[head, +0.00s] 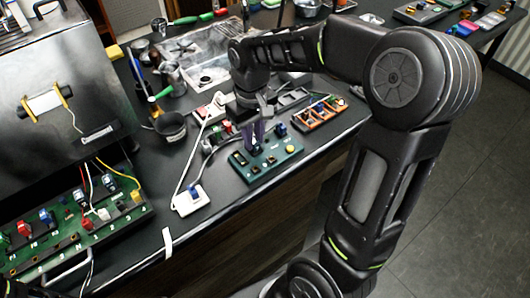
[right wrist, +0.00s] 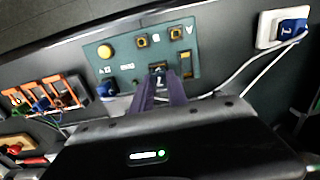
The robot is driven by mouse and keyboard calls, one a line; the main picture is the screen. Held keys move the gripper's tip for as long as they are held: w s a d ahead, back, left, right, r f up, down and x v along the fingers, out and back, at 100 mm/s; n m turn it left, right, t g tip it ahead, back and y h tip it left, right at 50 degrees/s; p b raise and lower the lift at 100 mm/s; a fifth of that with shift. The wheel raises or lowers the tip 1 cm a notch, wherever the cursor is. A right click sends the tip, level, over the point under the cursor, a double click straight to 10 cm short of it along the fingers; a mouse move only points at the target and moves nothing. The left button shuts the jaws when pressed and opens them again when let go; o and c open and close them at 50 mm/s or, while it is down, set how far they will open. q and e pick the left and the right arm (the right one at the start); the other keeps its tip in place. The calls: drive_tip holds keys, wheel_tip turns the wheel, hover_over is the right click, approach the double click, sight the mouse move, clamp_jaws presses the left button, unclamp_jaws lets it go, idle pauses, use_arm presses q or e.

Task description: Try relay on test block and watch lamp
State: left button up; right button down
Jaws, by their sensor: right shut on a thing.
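The green test block (head: 262,172) lies on the bench in the middle of the head view, and fills the upper middle of the right wrist view (right wrist: 125,68). Its round yellow lamp (right wrist: 105,52) shows clearly; I cannot tell if it is lit. A blue block (right wrist: 108,89) sits at one corner. My right gripper (right wrist: 160,82) has purple fingers, pointing down at the test block. It is shut on a small dark relay (right wrist: 158,67) with a white mark, at the block's near edge. The fingers hide whether it is fully seated. My left gripper is not in view.
An orange rack (head: 320,113) with small parts stands beside the test block. A white holder (head: 188,203) with a blue piece and white cable lies on the other side. The metal brewer (head: 60,90) and its green wired board (head: 120,222) are at left. A black bowl (head: 171,128) stands behind.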

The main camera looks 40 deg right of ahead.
drive_tip(key=shift+r+p, duration=1.8)
drive_tip(key=shift+r, duration=0.65)
